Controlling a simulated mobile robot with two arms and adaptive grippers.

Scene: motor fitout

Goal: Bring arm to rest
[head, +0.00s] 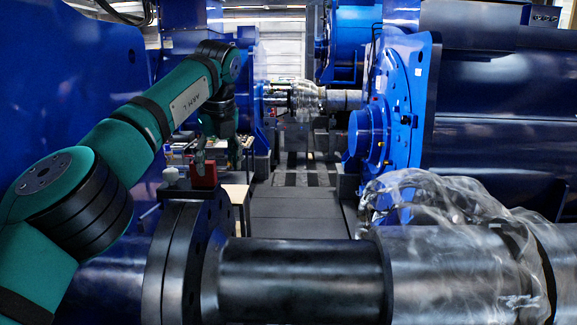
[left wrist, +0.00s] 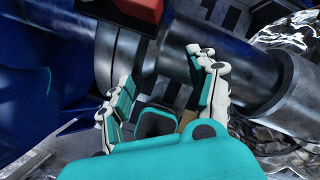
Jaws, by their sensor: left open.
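My left arm, teal and black, comes in from the left in the head view and bends down at its far end. My left gripper (head: 201,156) hangs there, small and partly dark, over a red block (head: 204,177). In the left wrist view the two white-and-teal fingers of the left gripper (left wrist: 162,66) stand apart with nothing held between them. The red block (left wrist: 133,9) shows at the top edge of that view, beyond the fingers. I cannot tell the exact gap between gripper and block. My right gripper is in neither view.
A dark flange (head: 180,262) and thick shaft (head: 300,280) cross the front. Clear plastic wrap (head: 455,205) covers the shaft's right part. Blue motor housings (head: 405,100) stand right, a blue wall (head: 60,80) left. The grey aisle floor (head: 295,205) between is clear.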

